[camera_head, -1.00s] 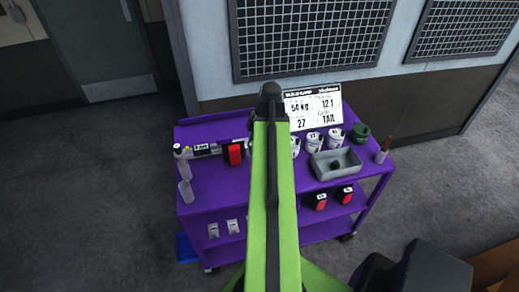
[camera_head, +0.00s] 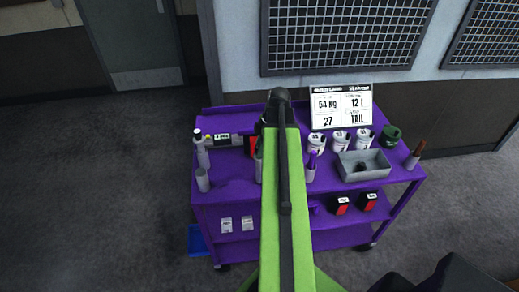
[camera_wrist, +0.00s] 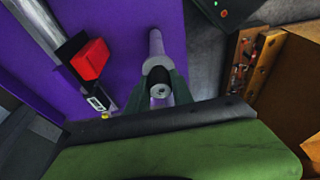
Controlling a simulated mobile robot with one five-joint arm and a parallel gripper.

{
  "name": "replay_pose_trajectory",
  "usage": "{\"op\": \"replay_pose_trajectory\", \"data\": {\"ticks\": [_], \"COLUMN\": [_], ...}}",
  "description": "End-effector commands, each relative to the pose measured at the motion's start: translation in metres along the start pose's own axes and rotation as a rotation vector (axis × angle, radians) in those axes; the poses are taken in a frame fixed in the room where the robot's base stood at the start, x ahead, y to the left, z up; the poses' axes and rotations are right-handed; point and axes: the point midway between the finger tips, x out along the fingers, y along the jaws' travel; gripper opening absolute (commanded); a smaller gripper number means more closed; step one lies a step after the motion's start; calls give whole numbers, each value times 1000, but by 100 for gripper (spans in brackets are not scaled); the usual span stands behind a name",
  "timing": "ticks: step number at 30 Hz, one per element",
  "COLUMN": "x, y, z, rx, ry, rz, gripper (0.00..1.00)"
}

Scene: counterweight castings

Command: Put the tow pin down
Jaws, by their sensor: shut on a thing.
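In the wrist view my gripper (camera_wrist: 160,92) is shut on the tow pin (camera_wrist: 156,68). It is a grey cylinder with a wider collar, a thinner shaft and a dark round end. The pin is over or near the purple cart (camera_wrist: 135,18); I cannot tell whether it touches the surface. In the head view the purple cart (camera_head: 235,190) stands against the wall, and my green arm hides the gripper and the middle of the top shelf.
A red and black block (camera_wrist: 88,58) lies near the pin. The cart top holds white cans (camera_head: 340,141), a grey tray (camera_head: 363,165), a dark green pot (camera_head: 390,136) and a sign (camera_head: 341,106). Grey cylinders stand at the left edge. Purple surface shows at front left.

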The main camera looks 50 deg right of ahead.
Motion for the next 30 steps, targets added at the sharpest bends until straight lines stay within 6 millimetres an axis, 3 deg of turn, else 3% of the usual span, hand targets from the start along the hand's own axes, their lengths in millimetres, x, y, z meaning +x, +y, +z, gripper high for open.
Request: {"op": "replay_pose_trajectory", "data": {"ticks": [9,10,15,25,30], "x": [2,1,1,-2,-20], "y": [0,0,0,0,0], "z": [0,0,0,-2,-3], "rx": [-1,-1,-1,-2,-2], "ry": [1,0,0,0,0], "rz": [0,0,0,0,0], "gripper": [0,31,50,50,50]}}
